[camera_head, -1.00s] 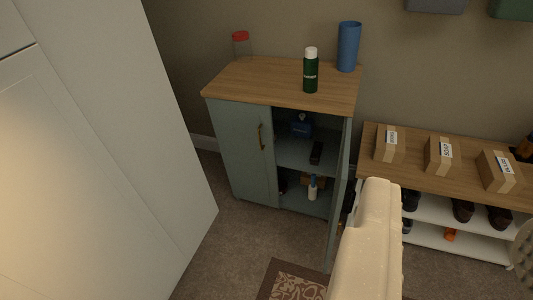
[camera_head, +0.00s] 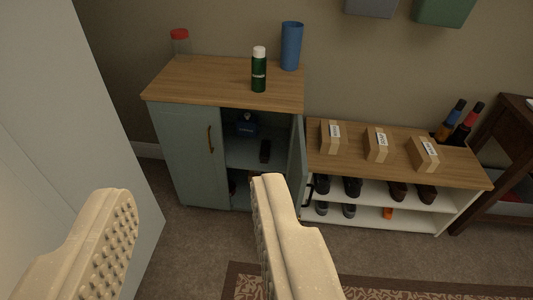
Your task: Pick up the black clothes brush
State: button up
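A small dark object that looks like the black clothes brush (camera_head: 265,151) lies on the middle shelf inside the grey-green cabinet (camera_head: 190,160). The cabinet's right door (camera_head: 298,165) stands open and its left door is shut. My gripper (camera_head: 190,205) is open and empty, its two pale studded fingers wide apart in front of the cabinet and apart from the brush. The right finger hides part of the cabinet's lower shelf.
A green bottle (camera_head: 259,70), a blue tumbler (camera_head: 291,46) and a red-lidded jar (camera_head: 181,43) stand on the cabinet top. A blue item (camera_head: 246,124) sits deeper inside. A shoe bench (camera_head: 465,174) with cardboard boxes stands right; a white panel (camera_head: 60,110) rises at left.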

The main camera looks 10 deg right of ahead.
aim_at(264, 154)
jog(key=u, duration=0.1)
jog(key=i, duration=1)
jog(key=z, duration=0.1)
